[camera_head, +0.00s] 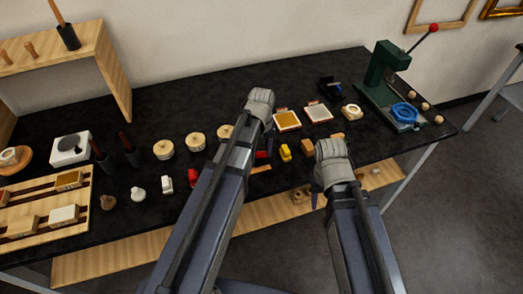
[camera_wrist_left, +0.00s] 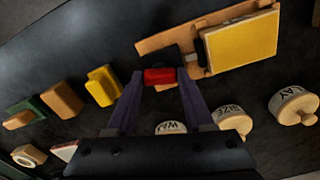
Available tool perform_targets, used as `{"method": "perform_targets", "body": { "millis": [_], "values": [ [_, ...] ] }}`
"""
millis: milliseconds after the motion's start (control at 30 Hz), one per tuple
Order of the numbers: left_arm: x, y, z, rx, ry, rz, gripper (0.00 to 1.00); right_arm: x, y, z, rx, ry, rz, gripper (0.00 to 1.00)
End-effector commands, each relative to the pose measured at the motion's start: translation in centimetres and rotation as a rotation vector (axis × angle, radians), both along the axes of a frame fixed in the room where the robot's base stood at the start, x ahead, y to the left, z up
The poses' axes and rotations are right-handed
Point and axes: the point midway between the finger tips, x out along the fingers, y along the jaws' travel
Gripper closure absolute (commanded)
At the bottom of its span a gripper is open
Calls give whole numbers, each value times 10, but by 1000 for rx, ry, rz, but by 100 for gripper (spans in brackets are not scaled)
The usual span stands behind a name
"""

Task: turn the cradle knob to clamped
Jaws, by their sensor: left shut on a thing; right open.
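The cradle is a wooden board (camera_wrist_left: 152,43) bearing a yellow panel (camera_wrist_left: 242,48), seen in the left wrist view. A red knob (camera_wrist_left: 159,76) sits at its dark end, between the fingertips of my left gripper (camera_wrist_left: 160,80), which is shut on it. In the head view my left arm hides most of the cradle; a strip of its board (camera_head: 261,168) shows at the arm's right. My left gripper (camera_head: 260,100) shows there mainly as its grey wrist end. The knob's setting cannot be read.
Several labelled round jars, including one reading SIZE (camera_wrist_left: 232,122), stand beside the cradle. A yellow block (camera_head: 285,153) and a brown block (camera_head: 307,147) lie on its other side. A green press (camera_head: 381,66) stands at the far right of the black table.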

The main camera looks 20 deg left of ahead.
Motion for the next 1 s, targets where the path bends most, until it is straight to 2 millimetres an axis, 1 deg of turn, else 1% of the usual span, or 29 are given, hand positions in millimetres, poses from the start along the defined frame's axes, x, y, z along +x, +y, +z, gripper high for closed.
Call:
{"method": "perform_targets", "body": {
  "millis": [200,400,700,1000],
  "values": [
    [0,0,0,0,0,138,100,0,0,0,0,0,0,50],
    [0,0,0,0,0,221,100,0,0,0,0,0,0,50],
    [0,0,0,0,0,270,100,0,0,0,0,0,0,50],
    [0,0,0,0,0,272,100,0,0,0,0,0,0,50]
  ]
}}
